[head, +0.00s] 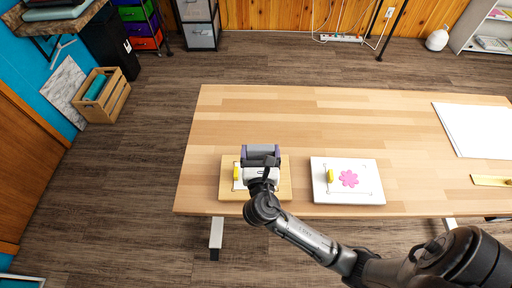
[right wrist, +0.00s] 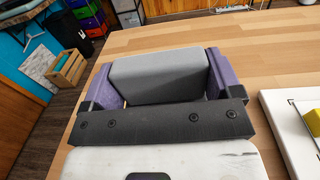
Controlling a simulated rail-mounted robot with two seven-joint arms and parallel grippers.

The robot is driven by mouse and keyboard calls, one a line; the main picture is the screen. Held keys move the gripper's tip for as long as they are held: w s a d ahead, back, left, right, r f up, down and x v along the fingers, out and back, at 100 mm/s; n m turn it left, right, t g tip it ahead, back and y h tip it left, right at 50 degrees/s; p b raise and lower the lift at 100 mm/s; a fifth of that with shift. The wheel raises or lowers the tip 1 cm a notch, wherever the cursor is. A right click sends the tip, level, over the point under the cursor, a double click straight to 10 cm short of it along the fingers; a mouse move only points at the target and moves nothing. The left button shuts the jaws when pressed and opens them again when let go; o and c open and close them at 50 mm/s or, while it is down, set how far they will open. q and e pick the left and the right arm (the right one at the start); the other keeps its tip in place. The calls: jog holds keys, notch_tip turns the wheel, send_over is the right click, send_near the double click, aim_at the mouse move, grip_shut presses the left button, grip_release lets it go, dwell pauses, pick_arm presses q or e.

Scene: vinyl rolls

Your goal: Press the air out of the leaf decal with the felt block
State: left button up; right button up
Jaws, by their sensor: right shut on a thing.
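My right gripper (head: 261,160) is over the wooden board (head: 228,190) at the table's near left. Its purple fingers are shut on a grey felt block (right wrist: 155,76), one finger on each end, in the right wrist view. Part of a white sheet (head: 237,184) with a yellow piece (head: 236,173) shows on the board beside the gripper. No leaf decal can be seen; the gripper and block cover much of that board. I cannot tell whether the block touches the sheet. My left gripper is not in view.
A white board (head: 320,195) with a pink flower decal (head: 348,178) and a yellow piece (head: 331,176) lies to the right. White sheets (head: 475,130) and a yellow strip (head: 490,180) lie at the table's right. The table's (head: 300,120) back and middle are clear.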

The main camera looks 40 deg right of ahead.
jog(key=shift+a+f, duration=0.15)
jog(key=shift+a, duration=0.1)
jog(key=shift+r+p, duration=0.2)
jog(key=shift+p, duration=0.55)
notch_tip(320, 180, down, 4)
jog(key=shift+f+b, duration=0.1)
jog(key=shift+b, duration=0.95)
jog(key=shift+f+b, duration=0.45)
jog(key=shift+f, duration=0.8)
